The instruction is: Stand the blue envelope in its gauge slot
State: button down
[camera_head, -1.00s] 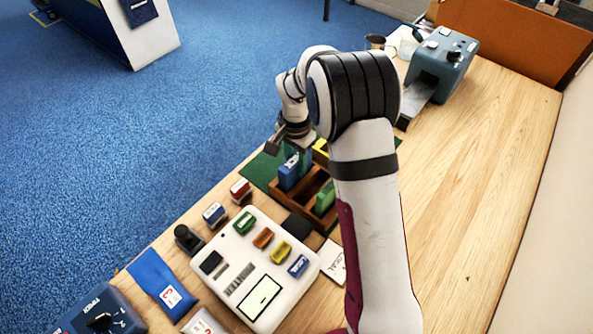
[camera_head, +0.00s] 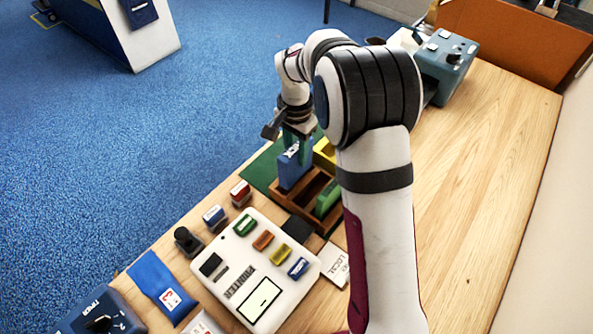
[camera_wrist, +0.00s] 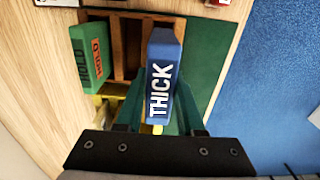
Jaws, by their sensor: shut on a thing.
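The blue envelope (camera_head: 291,171) is a thick upright block, marked THICK on its edge in the wrist view (camera_wrist: 161,85). My gripper (camera_head: 298,146) is shut on its upper part. In the wrist view a green finger stands on each side of it. The envelope is at the left side of the wooden gauge rack (camera_head: 282,196), which has several slots. A green envelope (camera_head: 327,199) stands in the rack to the right, and a yellow one (camera_head: 325,150) is behind. The lower end of the blue envelope is hidden, so I cannot tell whether it is inside a slot.
The rack stands on a green mat (camera_head: 258,172). A white printer panel (camera_head: 232,262) with coloured buttons lies in front, with stamps (camera_head: 214,215) along its left. A blue-grey machine (camera_head: 449,62) stands at the back. The table at right is clear.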

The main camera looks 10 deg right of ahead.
jog(key=s+d+r+n, duration=0.3)
jog(key=r+n, duration=0.1)
jog(key=r, duration=0.3)
jog(key=s+d+r+n, duration=0.3)
jog(key=r, duration=0.5)
jog(key=w+d+f+m, duration=0.3)
jog(key=w+f, duration=0.4)
jog(key=w, duration=0.1)
jog(key=w+d+f+m, duration=0.3)
jog(key=w+f+m, duration=0.1)
jog(key=w+f, duration=0.3)
jog(key=shift+w+d+f, duration=0.25)
jog(key=shift+w+f, duration=0.05)
jog(key=shift+w, duration=0.3)
jog(key=shift+f, duration=0.35)
jog(key=shift+f, duration=0.65)
jog(key=shift+f, duration=1.25)
